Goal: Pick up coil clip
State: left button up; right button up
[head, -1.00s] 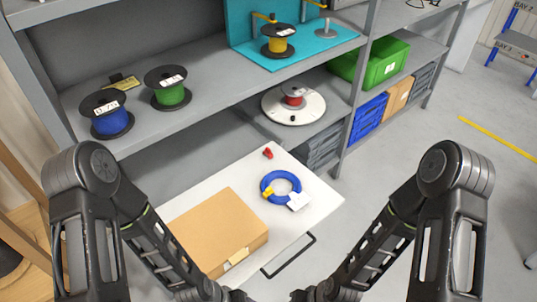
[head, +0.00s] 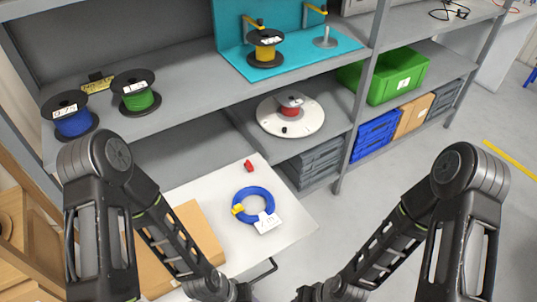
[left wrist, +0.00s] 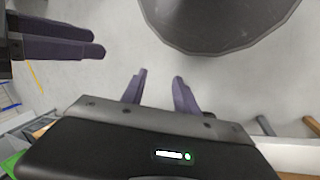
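A blue cable coil (head: 268,195) lies on the white cart top with a yellow clip (head: 238,210) on its left side and a white tag at its front. A small red piece (head: 249,166) lies apart, behind the coil; it is too small to tell its exact shape. In the left wrist view my left gripper (left wrist: 160,75) is open and empty, with grey floor behind it. Fingers of my right gripper (left wrist: 103,42) enter there from the left; their gap is unclear. In the head view both grippers are out of frame below, away from the coil.
A cardboard box (head: 196,245) fills the cart's left part. The cart top (head: 290,222) is bare right of the coil. A shelf (head: 190,85) behind holds blue, green and yellow reels. A white turntable (head: 310,125) with a red reel stands on the lower shelf.

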aim_at(251, 169)
jog(key=i+l+u, duration=0.1)
jog(key=l, duration=0.45)
jog(key=i+l+u, duration=0.1)
jog(key=l, duration=0.5)
jog(key=i+l+u, duration=0.1)
jog(key=l, duration=0.5)
jog(key=i+l+u, duration=0.1)
jog(key=l, duration=0.5)
jog(key=i+l+u, duration=0.1)
jog(key=l, duration=0.5)
jog(key=i+j, duration=0.4)
jog(key=i, duration=0.1)
